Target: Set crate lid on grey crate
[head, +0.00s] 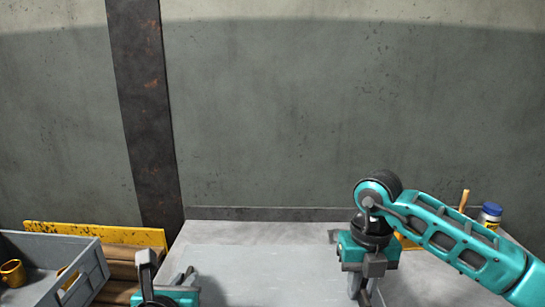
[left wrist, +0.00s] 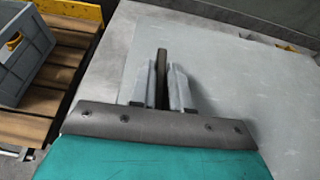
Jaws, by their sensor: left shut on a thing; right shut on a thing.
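The crate lid (head: 265,268) is a flat light-grey panel over the grey worktable, between my two grippers. In the left wrist view the lid (left wrist: 235,85) spreads out to the right of the fingers. My left gripper (head: 185,277) is shut at the lid's left side; in its wrist view the fingers (left wrist: 163,85) close on a narrow dark upright piece. My right gripper (head: 366,287) is shut at the lid's right side; its fingertips are partly cut off by the frame. The grey crate (head: 88,270) stands open at the left. Whether the lid touches the table is unclear.
A yellow mug (head: 13,273) is inside the crate. The crate stands on wooden slats (head: 122,268) with a yellow board (head: 140,236) behind. A blue-capped bottle (head: 490,214) stands at the back right. A wall with a dark post (head: 145,110) closes off the back.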

